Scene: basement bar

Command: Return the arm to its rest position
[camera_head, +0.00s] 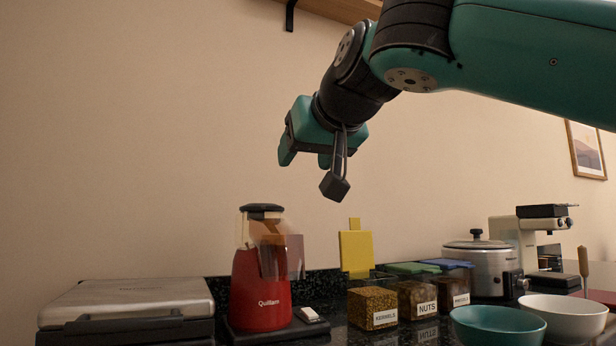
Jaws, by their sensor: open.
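My arm reaches in from the upper right of the head view. My gripper (305,160) hangs in the air at its end, above the counter and in front of the wall. Its green fingers point down and to the left, and they are apart with nothing seen between them. A small dark block on a bracket hangs from the wrist beside the gripper. The gripper touches nothing on the counter.
Below stand a red Quillam machine (262,290), a kernels box (373,307), a nuts box (417,298) and a slow cooker (482,267). A silver press (128,300) is left, bowls (498,325) right. A shelf (345,8) is above. The wall's left is clear.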

